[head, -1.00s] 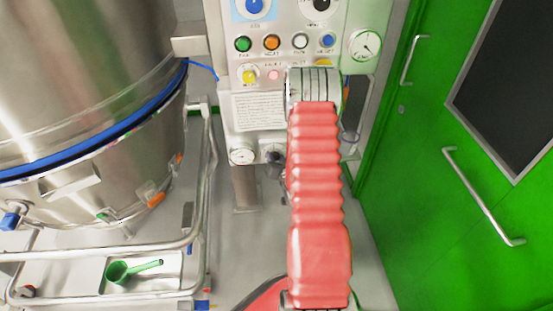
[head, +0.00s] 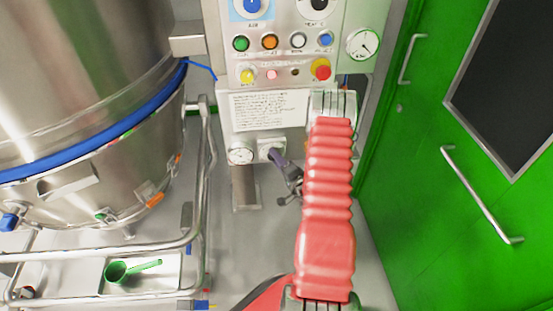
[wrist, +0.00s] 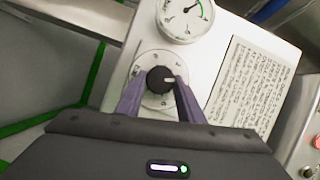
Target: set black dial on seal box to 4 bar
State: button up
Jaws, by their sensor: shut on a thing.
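The black dial (wrist: 160,80) is a round knob with a white mark, on a pale scale plate on the front of the seal box (wrist: 213,62). In the wrist view the mark points right; the scale figures are too small to read. My gripper (wrist: 159,79) has its two purple fingers closed on either side of the dial, gripping it. In the head view my gripper (head: 279,158) reaches the box from the lower right and hides most of the dial. A round white gauge (wrist: 188,14) with a green arc sits beside the dial; it also shows in the head view (head: 240,156).
A printed text plate (head: 268,110) and a control panel with several coloured buttons, including a red one (head: 320,69), are above. A steel vessel (head: 80,90) on a railed trolley (head: 206,180) stands left. A green door (head: 420,165) is right.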

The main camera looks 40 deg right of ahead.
jog(key=m, duration=0.2)
jog(key=m+t, duration=0.1)
jog(key=m, duration=0.1)
jog(key=shift+s+d+f+t+h, duration=0.2)
jog(key=shift+f+t+h, duration=0.1)
jog(key=shift+f, duration=0.1)
jog(key=o, duration=1.1)
jog(key=shift+w+a+r, duration=0.1)
jog(key=shift+w+a, duration=0.05)
jog(key=shift+c, duration=0.2)
jog(key=v, duration=1.3)
jog(key=shift+s, duration=0.45)
